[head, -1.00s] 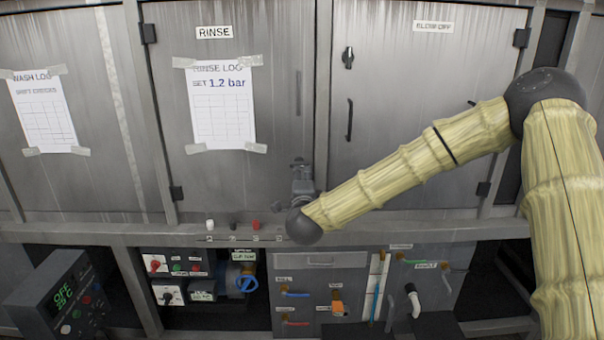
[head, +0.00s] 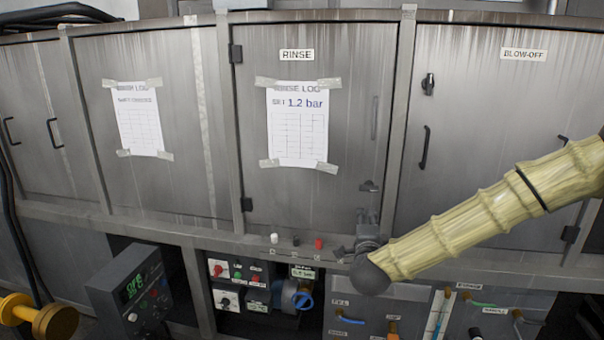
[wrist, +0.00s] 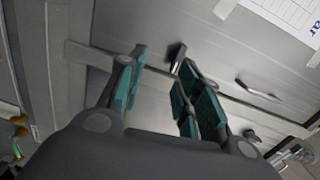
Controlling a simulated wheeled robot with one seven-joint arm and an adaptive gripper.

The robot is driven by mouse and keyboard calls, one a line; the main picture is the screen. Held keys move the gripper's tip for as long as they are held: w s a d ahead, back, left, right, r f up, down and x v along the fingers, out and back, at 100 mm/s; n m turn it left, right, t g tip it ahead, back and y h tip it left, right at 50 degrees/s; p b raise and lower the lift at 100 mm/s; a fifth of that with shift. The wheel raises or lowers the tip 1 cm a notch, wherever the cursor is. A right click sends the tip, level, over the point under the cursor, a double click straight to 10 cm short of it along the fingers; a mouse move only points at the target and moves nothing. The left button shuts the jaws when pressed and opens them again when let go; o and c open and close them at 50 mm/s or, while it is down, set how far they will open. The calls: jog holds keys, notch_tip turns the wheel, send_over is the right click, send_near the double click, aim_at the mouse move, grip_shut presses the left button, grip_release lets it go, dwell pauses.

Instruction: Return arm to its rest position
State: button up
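Metal panels and a dark handle or latch show beyond the fingers. The arm's elbow is out of the head view.
A ledge (head: 160,230) runs below the doors, with white, black and red knobs. Below it are a control box with a green display (head: 135,290), a switch panel, a blue valve wheel (head: 303,299) and several coloured handles. A yellow cylinder (head: 45,320) sits lower left.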

jog(key=s+a+f+n+g+y+p, duration=0.1)
jog(key=s+a+f+n+g+y, duration=0.1)
jog(key=s+f+n, duration=0.5)
jog(key=s+a+f+g+y+p, duration=0.1)
jog(key=s+a+f+g+p, duration=0.3)
jog(key=f, duration=0.7)
jog(key=s+a+f+n+g+y+b, duration=0.15)
jog(key=s+f+n, duration=0.25)
jog(key=s+f, duration=0.4)
jog(key=s+d+f+n+g+p, duration=0.1)
jog(key=s+d+f+n+g, duration=0.1)
jog(key=s, duration=0.8)
jog(key=s+d+f+n+g+p, duration=0.2)
jog(key=s+f, duration=0.4)
jog(key=s, duration=0.5)
jog(key=s+d+f+n+g+p, duration=0.1)
jog(key=s+d+f+n+g, duration=0.2)
jog(key=s, duration=0.8)
jog(key=shift+f+n+g+p, duration=0.35)
jog(key=shift+f+n+g, duration=0.35)
jog(key=shift+g, duration=0.55)
jog(key=shift+r+h, duration=0.2)
jog(key=shift+h, duration=0.05)
jog(key=shift+c, duration=0.3)
